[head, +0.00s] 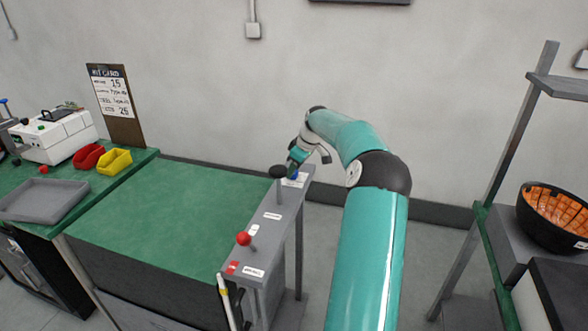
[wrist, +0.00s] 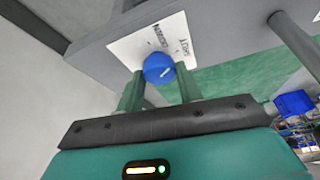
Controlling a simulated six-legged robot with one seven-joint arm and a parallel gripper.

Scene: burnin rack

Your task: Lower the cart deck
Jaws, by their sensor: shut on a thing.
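The cart deck (head: 165,215) is a wide green surface at the left of the head view. A grey control rail (head: 272,222) runs along its right side. The rail carries a red ball knob (head: 244,238) near its front end and a black knob (head: 278,171) further back. My gripper (wrist: 160,88) is shut on the blue knob, one green finger on each side. In the head view my gripper (head: 294,166) is small and partly hidden.
A green bench (head: 125,167) left of the deck holds red (head: 88,156) and yellow bins (head: 115,161), a grey tray (head: 45,201) and a white machine (head: 55,136). A rack with a black bowl (head: 553,215) stands at the right. Floor is bare between rail and rack.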

